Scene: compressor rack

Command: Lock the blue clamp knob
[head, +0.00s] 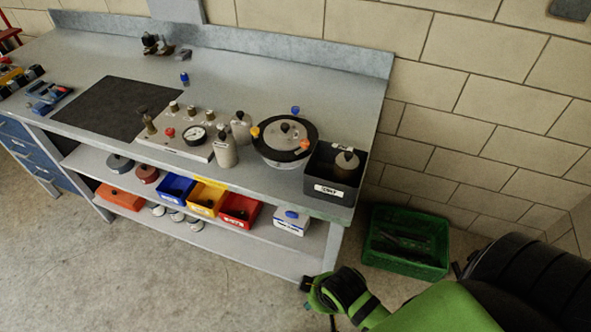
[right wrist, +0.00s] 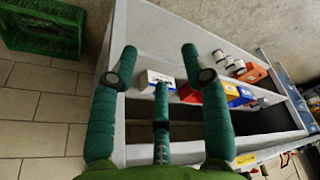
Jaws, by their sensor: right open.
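The blue clamp knob (head: 295,110) stands at the back rim of a round lidded pot (head: 285,138) on the bench top. A yellow knob (head: 254,132) is at the pot's left rim and an orange knob (head: 304,144) at its right front. Whether the blue knob is tight cannot be told. In the right wrist view my right gripper (right wrist: 160,74) is open and empty, its green fingers spread. In the head view it is low, off the bench's right front corner, well away from the pot. The pot is not visible in the right wrist view. My left gripper is out of view.
A dark bin (head: 336,186) stands right of the pot, near the bench edge. Grey bottles (head: 225,150) and a gauge panel (head: 185,132) are on its left. A green crate (head: 405,250) is on the floor.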

